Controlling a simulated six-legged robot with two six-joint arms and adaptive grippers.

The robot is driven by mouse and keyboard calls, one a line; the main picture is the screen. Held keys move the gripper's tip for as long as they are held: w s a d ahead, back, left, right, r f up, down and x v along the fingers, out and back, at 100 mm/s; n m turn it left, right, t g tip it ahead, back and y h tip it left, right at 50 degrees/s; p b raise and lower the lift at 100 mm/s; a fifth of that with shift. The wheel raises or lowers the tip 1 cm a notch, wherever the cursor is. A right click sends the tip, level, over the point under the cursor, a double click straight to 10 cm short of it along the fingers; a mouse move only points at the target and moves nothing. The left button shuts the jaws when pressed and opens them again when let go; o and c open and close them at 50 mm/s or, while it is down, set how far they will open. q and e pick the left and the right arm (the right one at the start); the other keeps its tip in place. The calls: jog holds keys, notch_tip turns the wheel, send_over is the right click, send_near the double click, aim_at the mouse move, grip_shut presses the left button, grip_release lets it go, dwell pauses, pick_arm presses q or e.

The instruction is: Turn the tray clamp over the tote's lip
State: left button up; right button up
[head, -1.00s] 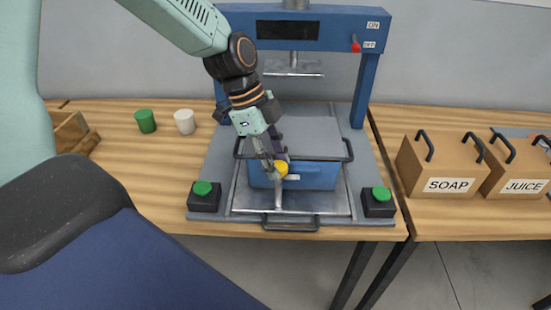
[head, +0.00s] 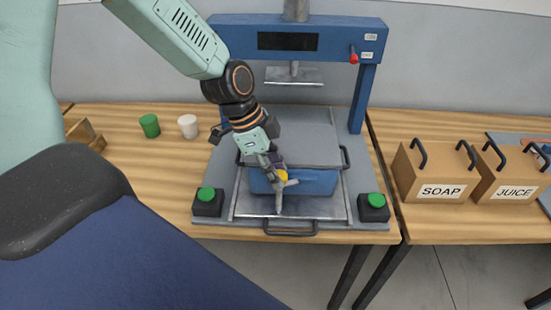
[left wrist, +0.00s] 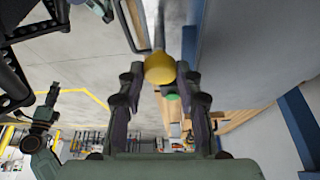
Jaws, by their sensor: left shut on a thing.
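The tray clamp (head: 279,200) is a grey post on the tray's front with a short grey bar and a yellow knob. Its bar points right in front of the tote's front wall; I cannot tell whether it overlaps the lip. My left gripper (head: 276,168) is shut on the clamp's yellow knob, which the left wrist view shows between the fingertips (left wrist: 160,75). The fingers partly hide the knob.
The blue press frame (head: 370,95) stands over the tote. Green button boxes (head: 207,203) and (head: 373,208) flank the tray, with a front handle (head: 290,230) between. SOAP (head: 432,175) and JUICE (head: 512,178) boxes stand right; green (head: 150,126) and white (head: 188,126) cups stand left.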

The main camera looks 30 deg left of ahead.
pick_arm(q)
jog(key=n+p, duration=0.2)
jog(key=p, duration=0.1)
jog(key=n+t+y+p, duration=0.1)
jog(key=n+p, duration=0.1)
jog(key=p, duration=0.1)
jog(key=n+p, duration=0.1)
jog(key=p, duration=0.2)
jog(key=shift+s+d+r+n+t, duration=0.1)
jog(key=shift+s+r+n+t, duration=0.05)
jog(key=shift+r+n+t, duration=0.2)
jog(key=shift+f+n+y+p, duration=0.1)
jog(key=shift+n+y+p, duration=0.3)
jog(key=shift+n+p, duration=0.15)
jog(key=n+y+p, duration=0.1)
jog(key=n, duration=0.1)
jog(key=shift+d+f+n+t, duration=0.1)
jog(key=shift+n+t, duration=0.15)
jog(key=shift+n, duration=0.05)
jog(key=n+y, duration=0.1)
jog(key=n, duration=0.3)
jog(key=shift+d+n+y, duration=0.15)
jog(key=shift+n+y, duration=0.25)
jog(key=shift+f+n, duration=0.1)
jog(key=shift+n, duration=0.2)
jog(key=o, duration=0.9)
jog(key=shift+c, duration=0.2)
jog(key=v, duration=1.2)
